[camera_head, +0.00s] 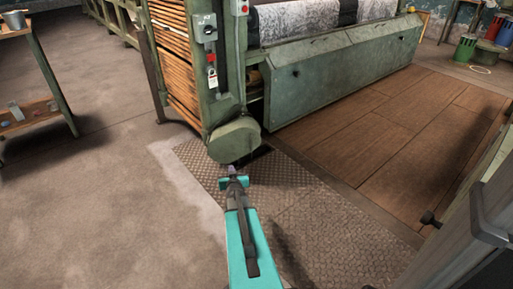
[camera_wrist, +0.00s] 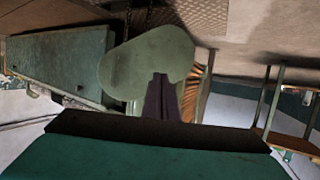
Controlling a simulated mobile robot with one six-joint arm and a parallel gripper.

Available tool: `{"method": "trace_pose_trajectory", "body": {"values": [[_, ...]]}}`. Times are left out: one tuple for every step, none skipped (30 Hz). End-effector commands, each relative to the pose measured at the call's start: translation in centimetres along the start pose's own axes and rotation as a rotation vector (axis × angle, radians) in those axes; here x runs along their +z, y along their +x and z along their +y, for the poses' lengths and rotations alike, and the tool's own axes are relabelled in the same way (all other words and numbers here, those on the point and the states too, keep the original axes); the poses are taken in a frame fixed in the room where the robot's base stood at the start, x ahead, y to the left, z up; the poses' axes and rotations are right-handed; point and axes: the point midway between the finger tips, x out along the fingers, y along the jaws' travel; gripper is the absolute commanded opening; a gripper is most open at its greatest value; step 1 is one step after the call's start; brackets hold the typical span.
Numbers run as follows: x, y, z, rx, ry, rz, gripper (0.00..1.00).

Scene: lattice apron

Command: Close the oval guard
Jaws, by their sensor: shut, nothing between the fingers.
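The oval guard (camera_head: 235,139) is a green rounded cover at the foot of the green machine post, low over the tread-plate floor. A dark gap shows to its right in the head view. In the wrist view the oval guard (camera_wrist: 140,62) fills the upper middle, its flat face toward the camera. My gripper (camera_head: 232,169) is just in front of the guard's lower edge. In the wrist view my gripper (camera_wrist: 159,76) has its dark fingers together, overlapping the guard's face. The fingers hold nothing. I cannot tell whether they touch the guard.
A long green panel (camera_head: 340,80) runs right of the guard. The post carries a switch box (camera_head: 206,28) and a red button. A tread plate (camera_head: 310,215) lies on the floor. A grey post (camera_head: 490,220) stands at right. Bare concrete is free at left.

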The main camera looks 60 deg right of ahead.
Motion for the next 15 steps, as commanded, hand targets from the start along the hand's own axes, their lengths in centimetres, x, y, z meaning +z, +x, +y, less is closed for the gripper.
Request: {"method": "trace_pose_trajectory", "body": {"values": [[0.1,1.0,2.0,0.026,0.007,0.044,0.0],[-0.3,1.3,3.1,0.04,0.011,0.072,0.0],[-0.9,1.6,4.5,0.058,0.015,0.108,0.0],[-1.3,1.8,5.5,0.071,0.018,0.133,0.0],[-1.7,2.0,6.5,0.084,0.02,0.157,0.0],[-2.2,2.1,7.7,0.1,0.023,0.188,0.0],[-2.6,2.2,8.5,0.111,0.024,0.21,0.0],[-2.9,2.2,9.3,0.121,0.025,0.229,0.0],[-3.4,2.2,10.3,0.133,0.026,0.253,0.0],[-3.6,2.2,10.9,0.141,0.026,0.269,0.0],[-3.9,2.2,11.4,0.147,0.026,0.283,0.0],[-4.2,2.2,12.0,0.155,0.026,0.296,0.0],[-4.4,2.1,12.3,0.16,0.027,0.306,0.0],[-4.5,2.1,12.6,0.163,0.027,0.313,0.0],[-4.7,2.1,12.8,0.167,0.027,0.319,0.0]]}}
